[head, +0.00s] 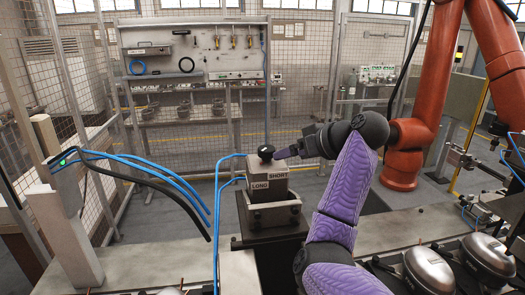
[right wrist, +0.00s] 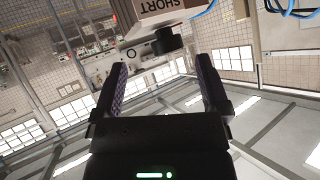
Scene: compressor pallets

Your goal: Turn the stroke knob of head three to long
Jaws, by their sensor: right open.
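A black round stroke knob (head: 266,152) sits on top of a pale head box (head: 268,172) labelled LONG on its left face and SHORT on its right face. No head number is readable. In the right wrist view the knob (right wrist: 167,40) shows just beyond and between the open fingertips (right wrist: 161,64), under the box with the SHORT label (right wrist: 165,15). The fingers do not grip it. Which way the knob points is not clear. My left gripper is not in view.
Blue hoses (head: 217,190) rise left of the head box. A mesh fence and tool board (head: 195,50) are behind.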

